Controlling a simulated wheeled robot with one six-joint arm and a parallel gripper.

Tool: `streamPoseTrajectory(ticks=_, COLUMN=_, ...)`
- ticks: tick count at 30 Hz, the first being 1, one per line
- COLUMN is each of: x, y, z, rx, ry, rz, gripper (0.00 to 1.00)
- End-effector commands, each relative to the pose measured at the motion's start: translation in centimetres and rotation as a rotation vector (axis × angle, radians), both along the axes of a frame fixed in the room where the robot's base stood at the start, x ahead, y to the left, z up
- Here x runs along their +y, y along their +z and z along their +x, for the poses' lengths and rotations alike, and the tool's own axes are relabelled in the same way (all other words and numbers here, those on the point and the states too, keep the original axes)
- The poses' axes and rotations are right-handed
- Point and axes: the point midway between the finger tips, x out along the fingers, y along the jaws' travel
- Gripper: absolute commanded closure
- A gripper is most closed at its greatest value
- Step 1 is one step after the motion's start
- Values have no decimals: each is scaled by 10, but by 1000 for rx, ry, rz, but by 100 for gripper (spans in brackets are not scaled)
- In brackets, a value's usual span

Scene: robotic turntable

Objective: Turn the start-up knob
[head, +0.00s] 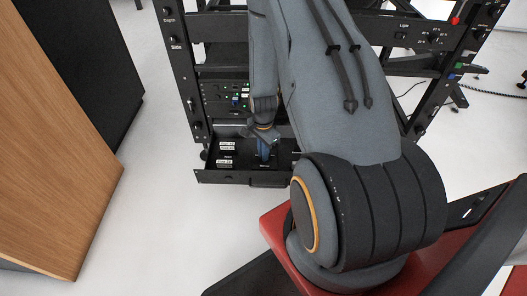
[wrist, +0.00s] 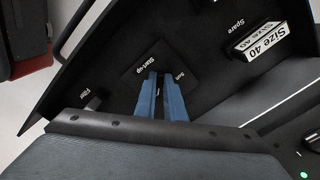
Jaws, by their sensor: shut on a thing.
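The start-up panel (wrist: 128,68) is a black plate with a white "Start-up" label, seen close up in the wrist view. My gripper (wrist: 161,78) has its two blue fingers down at this label, close together and shut on the start-up knob. The knob itself is hidden by the fingers, so its angle cannot be told. In the head view my gripper (head: 264,154) reaches down into the low black drawer-like tray (head: 228,178) at the bottom of the rack.
The rack's black posts (head: 181,70) stand on both sides of my arm. A wooden cabinet (head: 60,130) is at the left, with clear white floor between.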

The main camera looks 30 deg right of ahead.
Motion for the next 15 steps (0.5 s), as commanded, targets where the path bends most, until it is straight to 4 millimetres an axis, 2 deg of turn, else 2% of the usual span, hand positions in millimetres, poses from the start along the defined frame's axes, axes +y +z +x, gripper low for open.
streamPoseTrajectory(ticks=15, x=-1, y=3, z=-5, rx=1, ry=476, rz=1, gripper=100)
